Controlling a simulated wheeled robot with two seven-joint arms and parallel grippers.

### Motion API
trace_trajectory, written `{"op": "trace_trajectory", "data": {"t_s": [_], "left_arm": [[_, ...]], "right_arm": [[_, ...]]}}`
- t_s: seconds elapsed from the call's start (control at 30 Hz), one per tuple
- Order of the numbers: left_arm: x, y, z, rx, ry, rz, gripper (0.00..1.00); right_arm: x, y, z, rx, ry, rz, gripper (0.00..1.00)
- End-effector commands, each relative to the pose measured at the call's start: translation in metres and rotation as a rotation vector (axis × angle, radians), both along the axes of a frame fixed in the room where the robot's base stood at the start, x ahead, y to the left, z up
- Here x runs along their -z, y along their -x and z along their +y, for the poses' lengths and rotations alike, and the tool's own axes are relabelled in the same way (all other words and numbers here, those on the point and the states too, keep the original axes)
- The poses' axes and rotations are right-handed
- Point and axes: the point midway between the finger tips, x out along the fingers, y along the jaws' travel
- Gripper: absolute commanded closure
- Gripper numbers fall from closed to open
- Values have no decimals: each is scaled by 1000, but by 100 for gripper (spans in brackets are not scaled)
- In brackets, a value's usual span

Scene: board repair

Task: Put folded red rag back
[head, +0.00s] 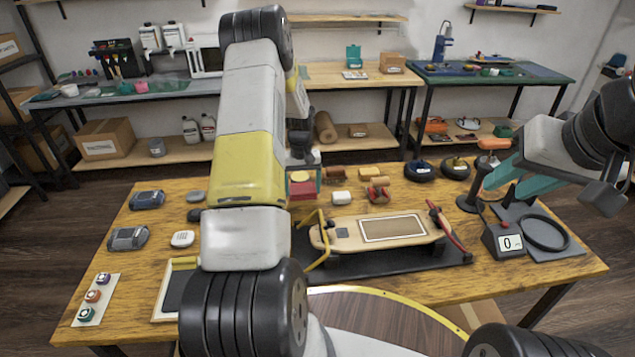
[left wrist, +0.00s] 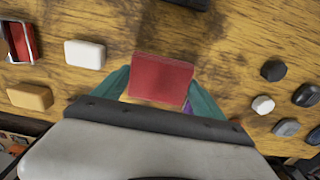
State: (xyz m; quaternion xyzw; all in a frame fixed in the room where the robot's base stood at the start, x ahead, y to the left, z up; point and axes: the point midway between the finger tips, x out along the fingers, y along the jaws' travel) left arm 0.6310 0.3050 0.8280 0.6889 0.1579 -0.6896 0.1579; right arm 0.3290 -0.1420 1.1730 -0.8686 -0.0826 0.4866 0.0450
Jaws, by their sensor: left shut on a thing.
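The folded red rag (left wrist: 160,78) is a flat red block between the two teal fingers of my left gripper (left wrist: 160,92) in the left wrist view. The gripper is shut on it, over the wooden table. In the head view the red rag (head: 303,189) shows beside my left arm at the table's far side; my arm hides part of that area. I cannot tell whether the rag touches the table. My right gripper (head: 513,180) is at the right of the head view, with its teal fingers apart and nothing seen between them.
A skateboard (head: 392,230) lies on a black mat mid-table. Near the rag are a white block (left wrist: 84,54), a tan block (left wrist: 30,97) and a red-rimmed holder (left wrist: 17,42). Several dark and white small items lie to the right in the wrist view.

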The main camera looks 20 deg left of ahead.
Motion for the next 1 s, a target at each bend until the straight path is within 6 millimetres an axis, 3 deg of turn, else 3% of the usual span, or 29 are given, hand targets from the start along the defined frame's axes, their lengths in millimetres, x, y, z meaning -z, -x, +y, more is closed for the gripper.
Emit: {"op": "trace_trajectory", "data": {"t_s": [0.37,0.73,0.77,0.8,0.87,1.0], "left_arm": [[41,0,-1,2,0,0,57],[46,0,0,1,0,0,57],[45,0,0,1,0,-1,15],[45,0,0,1,0,-1,7],[45,0,0,1,0,-1,0],[45,0,0,1,0,-1,0]], "right_arm": [[0,0,0,0,0,0,64],[0,0,0,0,0,0,64],[0,0,0,0,0,0,64],[0,0,0,0,0,0,64],[0,0,0,0,0,0,64],[0,0,0,0,0,0,64]]}}
